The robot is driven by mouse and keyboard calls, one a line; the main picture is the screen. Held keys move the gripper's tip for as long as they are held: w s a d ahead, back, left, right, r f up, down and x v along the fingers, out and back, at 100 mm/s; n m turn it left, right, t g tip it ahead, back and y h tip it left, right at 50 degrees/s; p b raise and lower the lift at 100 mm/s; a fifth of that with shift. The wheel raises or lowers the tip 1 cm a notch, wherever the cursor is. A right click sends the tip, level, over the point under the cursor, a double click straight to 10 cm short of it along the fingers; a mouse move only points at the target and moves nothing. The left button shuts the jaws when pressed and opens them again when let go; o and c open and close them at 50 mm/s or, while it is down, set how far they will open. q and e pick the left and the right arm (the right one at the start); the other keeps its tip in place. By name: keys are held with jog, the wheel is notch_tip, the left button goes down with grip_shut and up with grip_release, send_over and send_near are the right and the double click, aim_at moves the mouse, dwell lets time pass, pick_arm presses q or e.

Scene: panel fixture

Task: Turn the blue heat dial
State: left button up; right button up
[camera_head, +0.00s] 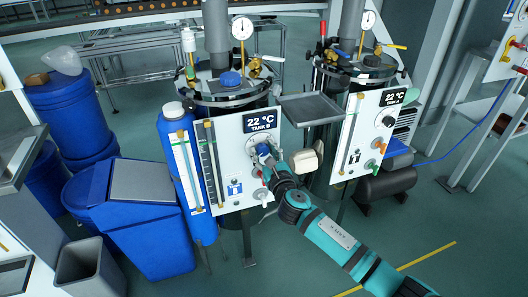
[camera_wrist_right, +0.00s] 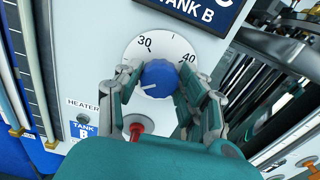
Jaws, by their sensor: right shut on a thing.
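The blue heat dial (camera_wrist_right: 160,76) sits on the white Tank B panel (camera_head: 226,190). Its white mark points to the lower left, and 30 and 40 show on the scale ring around it. My right gripper (camera_wrist_right: 163,80) is shut on the dial, with a finger on its left and right sides. In the head view, my right gripper (camera_head: 267,158) reaches the panel from the lower right and largely hides the dial. The Tank B display (camera_head: 261,122) reads 22 °C. My left gripper is in neither view.
A red knob (camera_wrist_right: 137,128) sits just below the dial. The Tank A panel (camera_head: 372,130), with a black dial (camera_head: 389,121), stands to the right. Blue containers (camera_head: 148,225) stand left of Tank B. Open floor lies in front.

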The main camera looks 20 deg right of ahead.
jog(key=m, duration=0.7)
jog(key=shift+d, duration=0.1)
jog(key=m, duration=0.3)
jog(key=shift+m+p, duration=0.35)
jog(key=shift+m, duration=2.85)
jog(key=shift+m+p, duration=0.4)
jog(key=shift+m, duration=0.9)
jog(key=shift+m+p, duration=0.35)
jog(key=shift+m, duration=0.55)
jog(key=m+p, duration=0.3)
jog(key=m, duration=0.5)
jog(key=shift+f, duration=0.15)
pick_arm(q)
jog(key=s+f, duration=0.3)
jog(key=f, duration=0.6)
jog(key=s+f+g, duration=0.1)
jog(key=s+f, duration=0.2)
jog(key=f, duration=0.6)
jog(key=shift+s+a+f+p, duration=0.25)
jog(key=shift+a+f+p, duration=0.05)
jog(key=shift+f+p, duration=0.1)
pick_arm(e)
jog(key=shift+f+m, duration=0.1)
jog(key=shift+m, duration=1)
